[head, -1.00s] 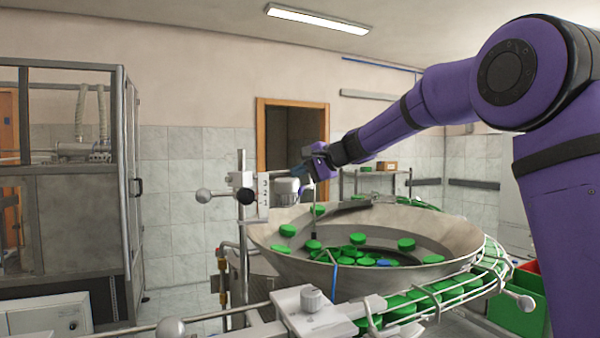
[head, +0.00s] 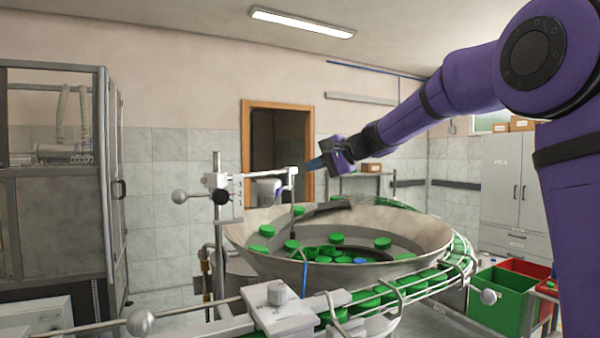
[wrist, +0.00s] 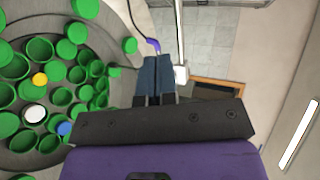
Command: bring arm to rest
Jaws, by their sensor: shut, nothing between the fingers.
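My gripper (head: 316,163) is at the end of my purple arm, in the air above the far side of the feeder bowl (head: 240,236). In the wrist view its dark blue fingers (wrist: 155,66) are together with nothing between them. The bowl holds several green caps (head: 337,238) and a blue cap (head: 360,261). The wrist view also shows a yellow cap (wrist: 40,79) and a white cap (wrist: 35,113) among the green ones.
A metal post with clamps (head: 217,190) stands at the bowl's left, its bar close to my gripper in the picture. A railed track with green caps curves round the bowl. A green bin (head: 497,300) and a red bin (head: 525,267) stand at right. A framed cabinet (head: 60,190) is at left.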

